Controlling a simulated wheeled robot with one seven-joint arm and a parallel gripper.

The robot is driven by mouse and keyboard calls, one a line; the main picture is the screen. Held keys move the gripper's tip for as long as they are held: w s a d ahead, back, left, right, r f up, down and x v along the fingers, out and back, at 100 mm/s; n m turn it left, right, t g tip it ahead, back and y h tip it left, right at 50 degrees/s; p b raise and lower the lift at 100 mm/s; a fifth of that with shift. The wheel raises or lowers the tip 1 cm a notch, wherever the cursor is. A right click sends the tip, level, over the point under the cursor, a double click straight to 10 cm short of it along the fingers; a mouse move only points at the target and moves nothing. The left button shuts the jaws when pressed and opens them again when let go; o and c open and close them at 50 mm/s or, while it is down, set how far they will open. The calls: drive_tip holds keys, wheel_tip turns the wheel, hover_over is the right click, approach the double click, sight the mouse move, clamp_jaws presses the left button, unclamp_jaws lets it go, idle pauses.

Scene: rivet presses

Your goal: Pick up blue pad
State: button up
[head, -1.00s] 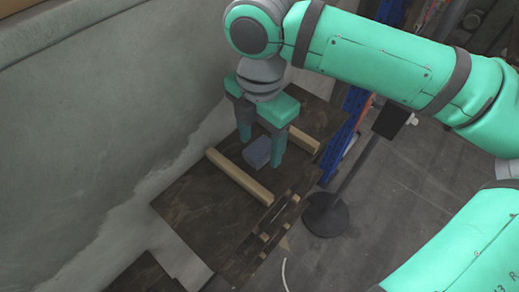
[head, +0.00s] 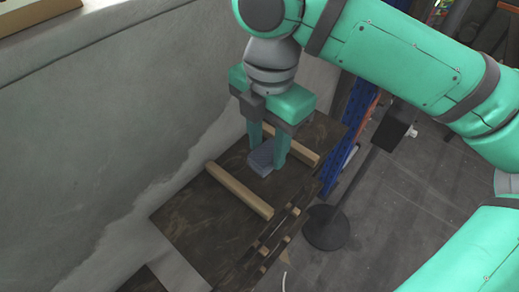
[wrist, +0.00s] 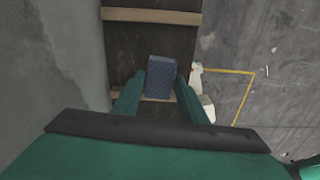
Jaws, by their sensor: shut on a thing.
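The blue pad (head: 263,158) is a small grey-blue block between the two green fingers of my gripper (head: 267,156) in the head view. My gripper points down and is shut on the pad. In the wrist view the pad (wrist: 162,75) shows between the fingertips of my gripper (wrist: 160,88). In the head view the pad is low over the dark wooden board, between two light wooden bars. I cannot tell for sure whether its underside touches the board.
The dark board (head: 190,220) carries a light wooden bar (head: 240,190) in front of the pad and another bar (head: 302,150) behind it. A grey wall (head: 110,110) stands on the left. A black post with a round base (head: 326,228) stands on the floor to the right.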

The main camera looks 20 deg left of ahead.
drive_tip(key=s+d+r, duration=0.6)
drive_tip(key=d+r, duration=0.1)
drive_tip(key=d, duration=0.3)
drive_tip(key=shift+d+r, duration=0.15)
drive_tip(key=shift+r, duration=0.05)
drive_tip(key=shift+o, duration=0.4)
